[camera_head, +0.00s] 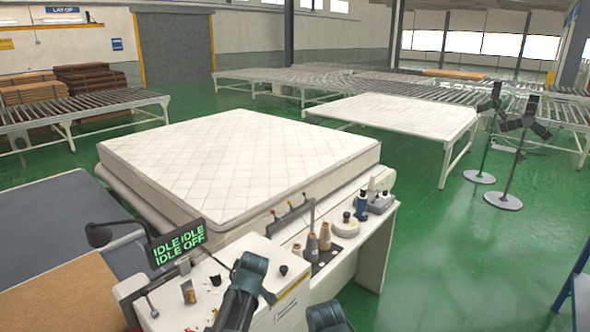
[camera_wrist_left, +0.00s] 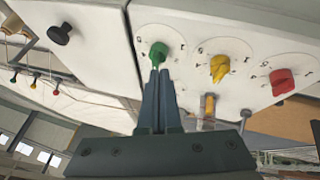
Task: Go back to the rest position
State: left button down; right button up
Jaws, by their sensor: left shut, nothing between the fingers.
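In the left wrist view my left gripper (camera_wrist_left: 160,74) is shut with nothing between its fingers. Its fingertips are just short of a green knob (camera_wrist_left: 158,52) on a white control panel; I cannot tell whether they touch it. A yellow knob (camera_wrist_left: 218,67) and a red knob (camera_wrist_left: 282,80) are beside the green one. In the head view my dark arm parts reach over the white console (camera_head: 285,250) at the bottom, and the left fingertips cannot be made out there. My right gripper's fingers are not in view.
A white quilted mattress (camera_head: 240,160) lies beyond the console. A display (camera_head: 177,243) reads IDLE IDLE, IDLE OFF. Thread cones (camera_head: 325,237) and bottles (camera_head: 362,205) stand on the console's right part. Two floor stands (camera_head: 503,200) are at the right, with open green floor (camera_head: 455,260) before them.

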pick_arm(q)
jog(key=s+d+f+m+g+b, duration=0.2)
jog(key=s+d+f+m+b, duration=0.2)
jog(key=s, duration=0.4)
jog(key=s+d+f+m+g+h+b, duration=0.1)
jog(key=s+d+f+m+b, duration=0.3)
jog(key=s+f, duration=0.4)
jog(key=s+d+f+m+g+h+b, duration=0.1)
jog(key=s+d+f+m+b, duration=0.3)
jog(key=s+m, duration=0.4)
notch_tip(320, 180, down, 3)
jog(key=shift+s+d+r+g+b, duration=0.25)
jog(key=shift+g+b, duration=0.4)
jog(key=shift+g, duration=0.25)
